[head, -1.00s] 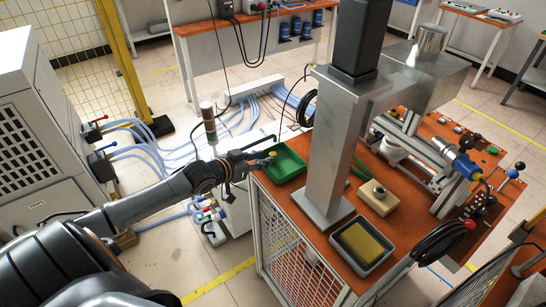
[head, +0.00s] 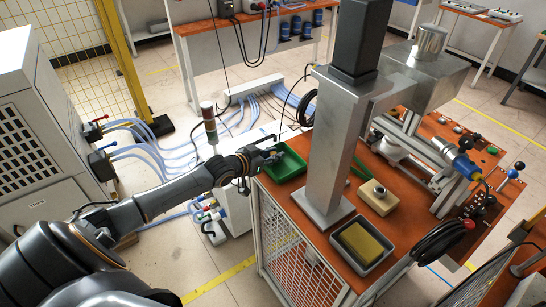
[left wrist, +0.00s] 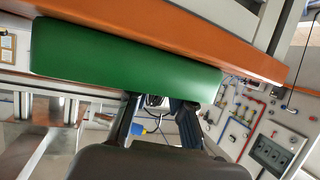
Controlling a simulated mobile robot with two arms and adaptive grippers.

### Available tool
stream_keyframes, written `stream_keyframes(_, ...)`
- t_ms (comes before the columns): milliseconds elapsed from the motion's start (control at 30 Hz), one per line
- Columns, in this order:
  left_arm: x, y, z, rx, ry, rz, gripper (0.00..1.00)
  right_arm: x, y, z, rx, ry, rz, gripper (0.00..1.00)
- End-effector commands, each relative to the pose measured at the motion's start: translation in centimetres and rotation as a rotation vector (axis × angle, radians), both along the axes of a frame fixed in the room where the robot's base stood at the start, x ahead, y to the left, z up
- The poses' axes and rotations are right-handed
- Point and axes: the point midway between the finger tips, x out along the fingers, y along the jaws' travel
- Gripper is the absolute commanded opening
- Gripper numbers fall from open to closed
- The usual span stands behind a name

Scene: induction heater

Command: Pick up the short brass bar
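The green tray (head: 292,172) sits at the left corner of the orange bench top. My left gripper (head: 274,156) is at the tray's far left rim in the head view. In the left wrist view the tray's plain green wall (left wrist: 120,60) fills the upper middle. The two fingers of my left gripper (left wrist: 157,108) stand apart there, and their tips are hidden behind the wall. I see nothing clearly held between them. I cannot make out the short brass bar in either current view; the tray's inside is partly hidden by the gripper. My right gripper is not in view.
A thick metal column (head: 332,150) stands on the bench right of the tray. A beige block with a knob (head: 377,197) and a grey dish (head: 347,257) holding a yellow pad are nearer. A signal light (head: 209,122) stands close behind my left arm.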

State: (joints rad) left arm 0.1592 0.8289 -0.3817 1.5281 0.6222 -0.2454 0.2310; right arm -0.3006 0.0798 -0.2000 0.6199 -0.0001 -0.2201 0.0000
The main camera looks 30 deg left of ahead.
Motion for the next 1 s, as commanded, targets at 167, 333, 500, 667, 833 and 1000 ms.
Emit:
stream_keyframes(167,0.0,0.0,0.0,0.0,-0.001,0.0,0.0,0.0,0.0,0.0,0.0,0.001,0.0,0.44)
stream_keyframes(333,0.0,0.0,0.1,0.0,-0.001,0.0,0.0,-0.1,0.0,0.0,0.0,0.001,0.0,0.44)
stream_keyframes(500,0.0,0.0,1.2,0.001,-0.002,0.0,0.0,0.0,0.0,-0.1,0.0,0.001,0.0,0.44)
stream_keyframes(667,-0.3,-0.2,3.5,0.0,-0.001,-0.002,0.0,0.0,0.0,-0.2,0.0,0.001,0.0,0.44)
stream_keyframes(833,-3.0,-1.2,6.7,0.002,-0.002,-0.004,0.0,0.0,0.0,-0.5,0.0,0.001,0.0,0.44)
stream_keyframes(1000,-6.5,-2.6,9.4,0.001,0.003,-0.004,0.0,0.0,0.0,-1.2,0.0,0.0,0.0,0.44)
